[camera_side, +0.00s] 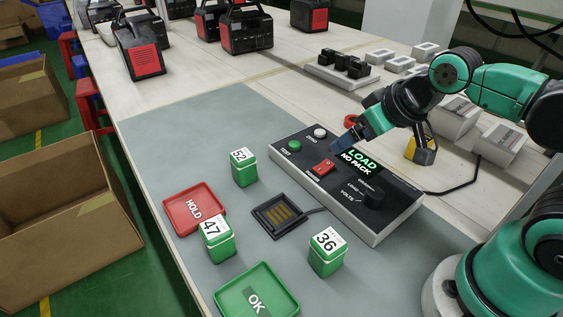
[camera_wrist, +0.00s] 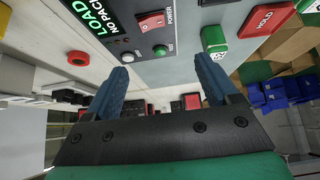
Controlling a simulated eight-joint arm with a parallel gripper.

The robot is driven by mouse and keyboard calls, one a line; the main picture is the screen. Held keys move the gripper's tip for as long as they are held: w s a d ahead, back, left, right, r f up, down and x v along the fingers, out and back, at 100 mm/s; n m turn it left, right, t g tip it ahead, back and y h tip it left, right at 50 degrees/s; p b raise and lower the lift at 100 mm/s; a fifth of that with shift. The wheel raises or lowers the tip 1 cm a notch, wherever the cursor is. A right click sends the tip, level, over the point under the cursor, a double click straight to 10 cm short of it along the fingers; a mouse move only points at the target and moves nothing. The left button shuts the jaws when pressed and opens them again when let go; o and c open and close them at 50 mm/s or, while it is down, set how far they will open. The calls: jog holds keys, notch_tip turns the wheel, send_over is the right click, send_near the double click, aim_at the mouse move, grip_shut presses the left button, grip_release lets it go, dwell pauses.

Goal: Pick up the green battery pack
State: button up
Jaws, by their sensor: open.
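Three green battery packs with white number labels stand upright on the grey mat: pack 52 (camera_side: 243,168) at the back, pack 47 (camera_side: 217,241) at the front left, and pack 36 (camera_side: 326,255) at the front right. In the wrist view, one green pack (camera_wrist: 213,38) shows at the upper right. My gripper (camera_side: 350,140) is above the tester box's back part, apart from all packs. In the wrist view its two blue fingers (camera_wrist: 162,75) are spread with nothing between them.
The tester (camera_side: 400,213) reads "LOAD NO PACK". A black contact cradle (camera_side: 283,215) is empty. A red HOLD tray (camera_side: 193,208) and a green OK tray (camera_side: 256,294) lie on the mat. A yellow-black padlock-like item (camera_side: 421,150) stands behind the tester. Cardboard boxes (camera_side: 62,205) stand left.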

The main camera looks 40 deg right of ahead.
jog(key=shift+o, duration=0.2)
jog(key=n+g, duration=0.7)
jog(key=n, duration=2.8)
send_near(215, 226)
notch_tip(215, 226, down, 6)
jog(key=shift+w+d+f, duration=0.15)
jog(key=shift+a+f, duration=0.2)
jog(key=shift+f, duration=2.75)
grip_shut()
